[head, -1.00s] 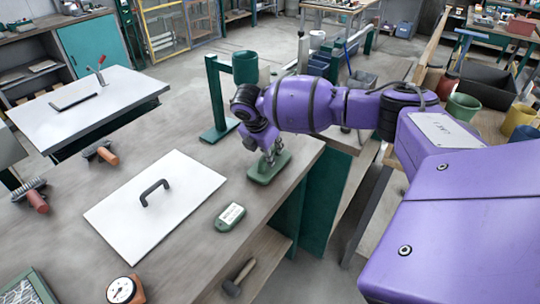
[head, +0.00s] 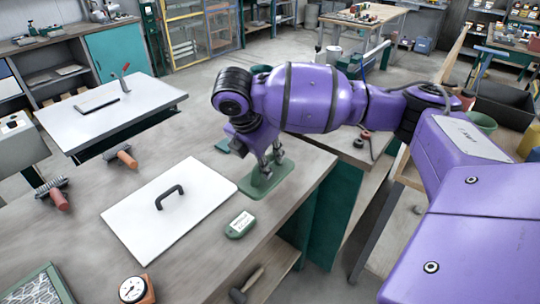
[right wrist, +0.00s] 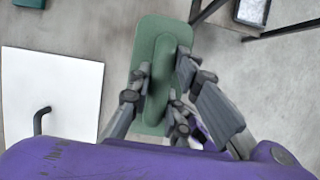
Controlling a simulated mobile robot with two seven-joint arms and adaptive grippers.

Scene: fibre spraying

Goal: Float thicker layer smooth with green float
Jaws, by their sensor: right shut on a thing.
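The green float (head: 254,191) is a flat rectangular plate with a green grip along its top. My right gripper (head: 271,168) is shut on that grip, with its fingers on both sides. The right wrist view also shows the float (right wrist: 149,52) and gripper (right wrist: 166,80). The plate is low over the bench; I cannot tell whether it touches. A white panel (head: 150,225) with a black handle lies just left of the float. I cannot clearly identify the thicker layer. My left gripper is out of view.
A green labelled block (head: 240,226) lies in front of the float. A dial gauge (head: 133,290), a brush (head: 53,192) and an orange-handled tool (head: 122,157) lie on the wooden bench (head: 190,275). A white-topped table (head: 115,112) stands behind.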

